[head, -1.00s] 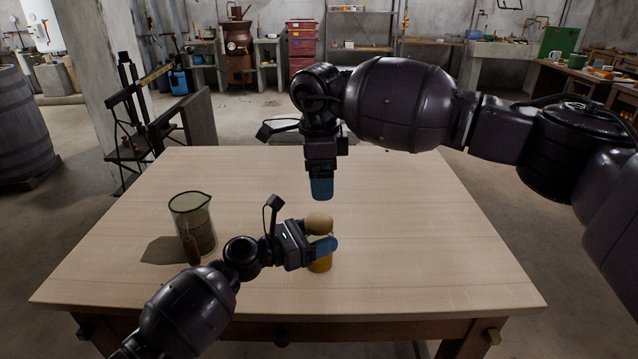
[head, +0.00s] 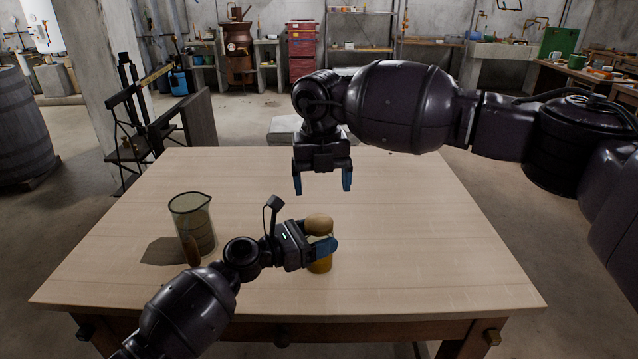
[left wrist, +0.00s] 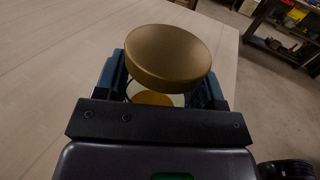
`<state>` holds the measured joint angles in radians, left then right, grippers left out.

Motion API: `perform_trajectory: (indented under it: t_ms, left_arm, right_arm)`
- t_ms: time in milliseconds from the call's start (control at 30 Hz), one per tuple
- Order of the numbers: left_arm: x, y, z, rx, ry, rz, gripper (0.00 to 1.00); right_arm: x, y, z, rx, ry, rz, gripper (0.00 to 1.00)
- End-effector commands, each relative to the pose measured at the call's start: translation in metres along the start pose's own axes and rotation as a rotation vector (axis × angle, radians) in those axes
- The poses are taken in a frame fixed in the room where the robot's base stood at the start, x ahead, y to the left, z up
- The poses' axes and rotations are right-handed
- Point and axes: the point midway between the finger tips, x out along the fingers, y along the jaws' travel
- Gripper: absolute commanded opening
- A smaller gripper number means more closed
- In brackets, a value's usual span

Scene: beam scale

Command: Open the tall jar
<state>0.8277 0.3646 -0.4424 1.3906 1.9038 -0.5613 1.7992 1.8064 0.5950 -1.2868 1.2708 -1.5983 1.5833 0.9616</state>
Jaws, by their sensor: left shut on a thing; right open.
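The tall jar (head: 320,264) stands upright on the table, with orange-yellow contents and a round tan lid (head: 319,223) on top. My left gripper (head: 322,247) is shut around the jar's body just below the lid. In the left wrist view the lid (left wrist: 168,56) shows large and brownish gold, between and above the blue fingers; the yellow contents (left wrist: 158,98) show under it. My right gripper (head: 322,182) hangs above and behind the jar, pointing down, open and empty, its blue fingers spread to left and right.
A clear beaker-like jug (head: 192,218) stands at the table's left, with a brown object (head: 192,248) beside or in front of it; I cannot tell which. The wooden table (head: 430,240) is bare to the right of the jar.

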Motion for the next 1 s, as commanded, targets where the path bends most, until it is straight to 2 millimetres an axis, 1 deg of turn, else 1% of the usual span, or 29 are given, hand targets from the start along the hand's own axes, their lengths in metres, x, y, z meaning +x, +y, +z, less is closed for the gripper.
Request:
perform_trajectory:
  t_ms: [100, 700, 833, 1000]
  left_arm:
    - [0.0002, -0.0003, 0.0000, 0.000, 0.000, -0.001, 0.00]
    - [0.0002, -0.0003, 0.0000, 0.000, 0.000, -0.001, 0.00]
    - [0.0002, -0.0003, 0.0000, 0.000, 0.000, -0.001, 0.00]
    - [0.0002, -0.0004, 0.0000, 0.000, 0.000, -0.001, 0.00]
  right_arm:
    - [0.0016, 0.0005, -0.0006, 0.170, 0.004, 0.005, 0.82]
    - [0.0039, 0.0057, -0.0017, 1.033, 0.028, 0.028, 0.82]
    - [0.0039, 0.0062, -0.0014, 1.164, 0.031, 0.030, 0.82]
    - [0.0041, 0.0063, -0.0014, 1.256, 0.032, 0.029, 0.82]
